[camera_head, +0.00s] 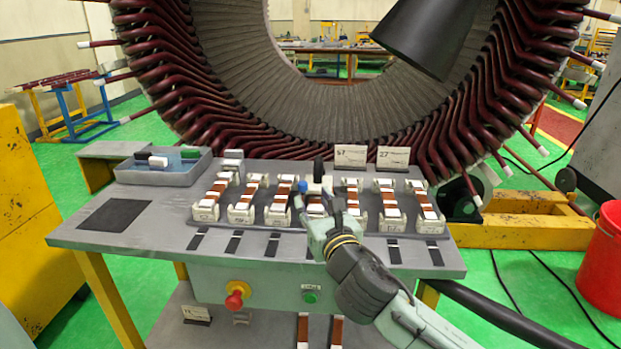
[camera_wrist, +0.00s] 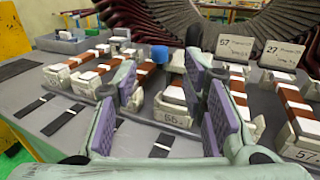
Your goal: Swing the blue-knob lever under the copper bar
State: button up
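The blue knob (camera_head: 302,186) stands among the row of winding fixtures, just left of my gripper (camera_head: 327,200) in the head view. In the wrist view the blue knob (camera_wrist: 159,54) shows beyond and between the fingers of my gripper (camera_wrist: 160,85). The fingers are apart with purple pads facing each other, and nothing is between the pads. The lever arm under the knob is hidden or too small to make out. A copper bar (camera_wrist: 177,64) with white blocks lies on the fixture marked 55 (camera_wrist: 173,112), in front of the gripper.
Similar fixtures stand closely on both sides along the grey bench (camera_head: 130,238). A black upright piece (camera_wrist: 193,33) rises behind the fingers. Number cards 57 (camera_wrist: 234,47) and 27 (camera_wrist: 282,54) stand behind. A grey tray (camera_head: 160,175) sits at the left; the large stator (camera_head: 200,95) rises behind.

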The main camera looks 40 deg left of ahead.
aim_at(303, 184)
jog(key=p+x, duration=0.2)
jog(key=x, duration=0.5)
jog(key=shift+w+a+r+p, duration=0.1)
jog(key=shift+a+r+p, duration=0.1)
jog(key=shift+p, duration=0.15)
jog(key=shift+w+a+f, duration=0.2)
jog(key=shift+w+a, duration=0.2)
jog(key=shift+a, duration=0.05)
jog(key=shift+c, duration=0.4)
grip_shut()
